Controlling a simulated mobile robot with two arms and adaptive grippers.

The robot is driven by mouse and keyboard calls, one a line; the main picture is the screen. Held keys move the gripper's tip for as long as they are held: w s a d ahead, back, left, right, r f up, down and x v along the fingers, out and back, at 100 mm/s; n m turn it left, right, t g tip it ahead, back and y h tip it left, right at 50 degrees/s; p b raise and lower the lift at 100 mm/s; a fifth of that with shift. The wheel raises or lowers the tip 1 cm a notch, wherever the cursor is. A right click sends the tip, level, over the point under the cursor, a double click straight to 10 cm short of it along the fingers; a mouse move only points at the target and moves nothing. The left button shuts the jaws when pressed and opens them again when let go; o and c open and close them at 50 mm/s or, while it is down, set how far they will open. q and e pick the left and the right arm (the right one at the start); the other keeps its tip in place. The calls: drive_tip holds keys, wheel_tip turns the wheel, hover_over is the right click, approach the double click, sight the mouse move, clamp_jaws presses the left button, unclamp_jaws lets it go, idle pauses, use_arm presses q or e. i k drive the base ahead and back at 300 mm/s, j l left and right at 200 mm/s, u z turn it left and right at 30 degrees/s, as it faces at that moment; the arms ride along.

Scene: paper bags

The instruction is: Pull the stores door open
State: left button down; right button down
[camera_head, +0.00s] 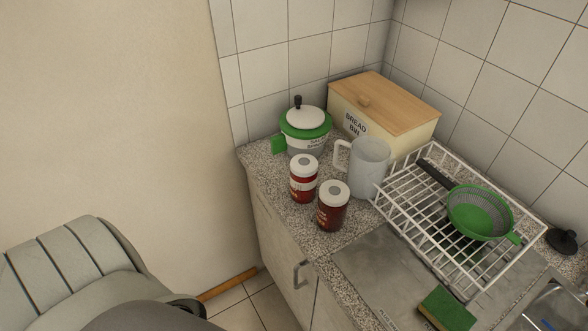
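No door marked as the stores door can be made out in the head view. The only door-like front is the pale cabinet front (268,229) under the granite counter. It carries a curved metal handle (300,274) near a vertical seam. The front looks flush and closed, and its lower part runs out of the picture. No gripper fingers show in this view, so I see nothing gripped and no contact with the handle.
The counter (262,158) holds a green-and-white pot (305,128), two red jars (303,180) (333,208), a jug (369,168), a bread bin (385,105), and a white dish rack (415,218) with a green colander (478,212). A green sponge (449,308) lies in front. Tiled floor (242,311) shows left of the cabinet.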

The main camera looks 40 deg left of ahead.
sight(295, 277)
drive_tip(key=k+j+u, duration=0.1)
drive_tip(key=j+u, duration=0.25)
drive_tip(key=k+j+u, duration=0.1)
drive_tip(key=j+u, duration=0.3)
